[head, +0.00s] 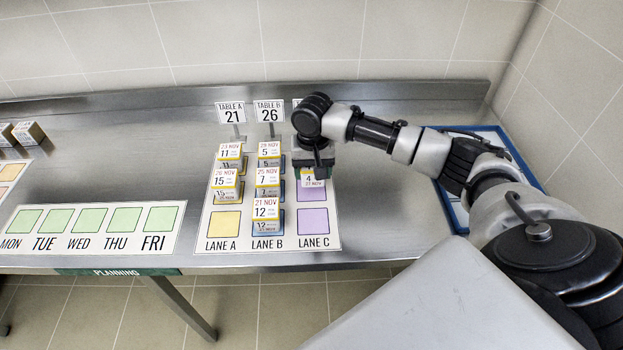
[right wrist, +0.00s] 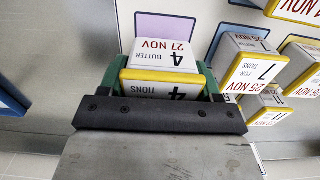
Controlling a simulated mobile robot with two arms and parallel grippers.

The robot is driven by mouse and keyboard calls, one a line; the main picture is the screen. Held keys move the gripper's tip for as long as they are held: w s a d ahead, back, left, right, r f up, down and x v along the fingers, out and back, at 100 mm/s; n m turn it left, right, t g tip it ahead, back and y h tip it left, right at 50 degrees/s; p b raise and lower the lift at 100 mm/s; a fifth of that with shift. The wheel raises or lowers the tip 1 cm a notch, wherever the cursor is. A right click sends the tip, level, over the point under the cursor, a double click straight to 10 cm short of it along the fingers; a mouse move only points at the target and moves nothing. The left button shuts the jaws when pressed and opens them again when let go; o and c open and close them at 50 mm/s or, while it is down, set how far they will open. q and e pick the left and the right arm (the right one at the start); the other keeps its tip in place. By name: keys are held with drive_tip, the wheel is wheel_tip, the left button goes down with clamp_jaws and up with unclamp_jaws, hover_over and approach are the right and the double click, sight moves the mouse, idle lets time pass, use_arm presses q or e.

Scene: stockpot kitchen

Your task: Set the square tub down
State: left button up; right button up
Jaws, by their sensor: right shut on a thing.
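My right gripper (head: 311,172) hangs over lane C of the lane mat (head: 335,240), shut on a square tub (head: 313,184). In the right wrist view the tub (right wrist: 160,62) sits between the green fingers, with a white label reading 27 NOV, 4 and a yellow edge. It is at or just above the middle purple square of lane C; I cannot tell whether it touches. The front purple square (head: 313,222) is bare. The far end of lane C is hidden by my gripper. My left gripper is not in view.
Lane B holds three tubs, the nearest (head: 266,211) close beside lane C. Lane A holds two tubs (head: 225,181) and a bare yellow square (head: 225,223). Sign stands rise behind. A blue-edged tray (head: 532,172) lies right, the weekday strip (head: 90,228) left.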

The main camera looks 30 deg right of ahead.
sight(311, 190)
drive_tip(key=shift+w+a+f, duration=0.1)
drive_tip(key=shift+w+f, duration=0.15)
drive_tip(key=shift+f, duration=1.85)
drive_tip(key=shift+p, duration=0.3)
drive_tip(key=o, duration=1)
drive_tip(key=shift+f, duration=0.15)
wheel_tip(311, 190, up, 12)
drive_tip(key=shift+r+b, duration=0.2)
drive_tip(key=shift+b, duration=0.2)
